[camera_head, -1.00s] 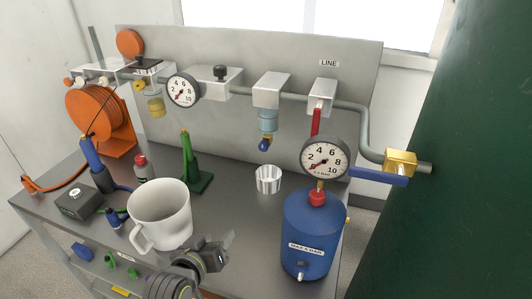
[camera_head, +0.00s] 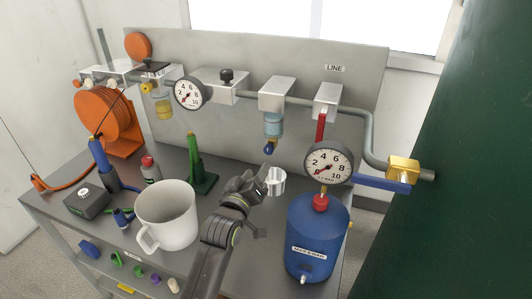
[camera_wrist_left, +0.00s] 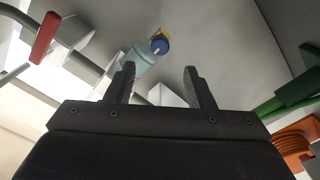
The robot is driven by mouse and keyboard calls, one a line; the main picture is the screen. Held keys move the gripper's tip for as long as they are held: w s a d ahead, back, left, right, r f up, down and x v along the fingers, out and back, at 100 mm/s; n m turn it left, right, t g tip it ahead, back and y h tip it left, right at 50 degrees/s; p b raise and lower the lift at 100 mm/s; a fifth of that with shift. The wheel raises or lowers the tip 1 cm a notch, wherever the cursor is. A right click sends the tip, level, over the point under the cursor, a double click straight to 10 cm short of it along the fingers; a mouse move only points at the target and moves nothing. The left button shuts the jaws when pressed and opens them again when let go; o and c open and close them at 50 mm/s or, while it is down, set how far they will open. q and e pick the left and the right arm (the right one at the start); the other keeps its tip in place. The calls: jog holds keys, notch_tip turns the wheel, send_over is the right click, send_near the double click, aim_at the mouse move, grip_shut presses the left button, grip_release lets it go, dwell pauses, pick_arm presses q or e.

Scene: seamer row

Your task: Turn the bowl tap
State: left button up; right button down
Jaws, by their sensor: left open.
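The bowl tap (camera_head: 270,149) is a small blue knob under a pale blue clear bowl (camera_head: 273,124), which hangs from a white block on the panel's pipe. In the left wrist view the blue tap (camera_wrist_left: 160,46) and the bowl (camera_wrist_left: 137,62) appear beyond the fingers, slightly left of centre. My left gripper (camera_head: 259,181) is open and empty, below the tap and apart from it, overlapping the metal cup in the head view. Its two fingers (camera_wrist_left: 158,80) stand apart in the wrist view. My right gripper is not in view.
A metal cup (camera_head: 276,183) stands below the bowl, close to my left gripper. A white mug (camera_head: 168,222) is to the left, a green stand (camera_head: 199,174) behind it. A blue tank (camera_head: 316,240) with a gauge (camera_head: 328,163) is to the right.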

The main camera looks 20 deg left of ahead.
aim_at(268, 152)
pick_arm(q)
jog(key=w+p, duration=0.1)
jog(key=w, duration=0.7)
jog(key=shift+w+d, duration=0.15)
jog(key=shift+w, duration=0.15)
jog(key=c, duration=1)
